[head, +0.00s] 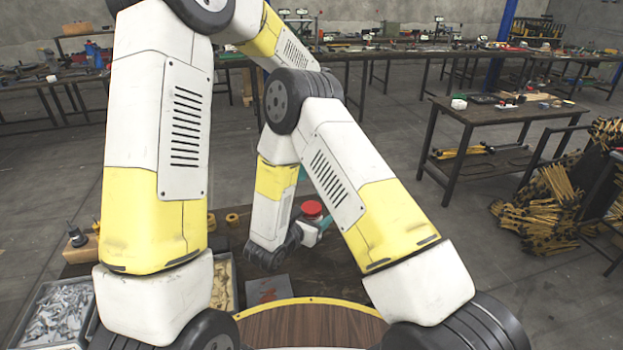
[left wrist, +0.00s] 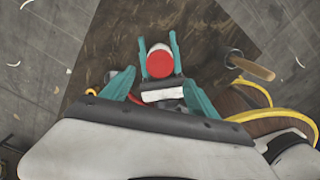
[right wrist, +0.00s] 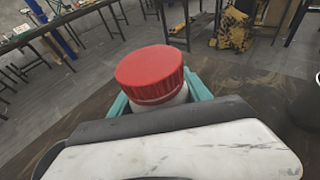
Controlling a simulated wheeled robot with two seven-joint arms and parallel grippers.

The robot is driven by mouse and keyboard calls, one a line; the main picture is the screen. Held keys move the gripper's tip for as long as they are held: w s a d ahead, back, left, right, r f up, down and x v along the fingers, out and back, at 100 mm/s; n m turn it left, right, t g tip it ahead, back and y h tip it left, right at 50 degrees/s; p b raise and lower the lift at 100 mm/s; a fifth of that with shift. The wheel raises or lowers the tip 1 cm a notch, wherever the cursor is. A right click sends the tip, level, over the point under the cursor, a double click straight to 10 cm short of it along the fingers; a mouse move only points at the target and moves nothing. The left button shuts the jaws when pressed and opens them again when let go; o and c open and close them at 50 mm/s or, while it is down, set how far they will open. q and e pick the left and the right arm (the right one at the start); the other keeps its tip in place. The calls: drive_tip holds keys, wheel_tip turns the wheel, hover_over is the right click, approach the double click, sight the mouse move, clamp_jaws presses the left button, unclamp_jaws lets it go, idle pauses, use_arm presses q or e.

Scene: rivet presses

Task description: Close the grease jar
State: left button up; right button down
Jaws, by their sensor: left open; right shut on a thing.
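The grease jar shows its red lid (head: 311,208) near the middle of the head view. In the right wrist view the red lid (right wrist: 152,72) sits on the white jar (right wrist: 172,99); I cannot tell how tightly. My right gripper (right wrist: 160,95) is shut on the jar, one teal finger on each side, lid facing up. My left gripper (head: 302,173) is open and points down just above the lid, mostly hidden behind an arm link. In the left wrist view its spread fingers (left wrist: 158,75) stand wide of the lid (left wrist: 160,63), apparently not touching it.
A bin of grey parts (head: 26,335) and a bin of tan pieces (head: 232,277) stand at the left. A round wooden disc with a yellow rim (head: 310,325) is in front. A wooden-handled tool (left wrist: 252,67) shows right of the jar. Benches stand far behind.

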sight(312, 207)
use_arm(q)
drive_tip(key=shift+f, duration=0.1)
drive_tip(key=shift+f, duration=3.95)
drive_tip(key=shift+c, duration=0.4)
drive_tip(key=c, duration=1.4)
drive_tip(key=o, duration=1.5)
drive_tip(key=shift+o, duration=0.2)
drive_tip(key=shift+r, duration=4.05)
drive_tip(key=shift+c, duration=0.3)
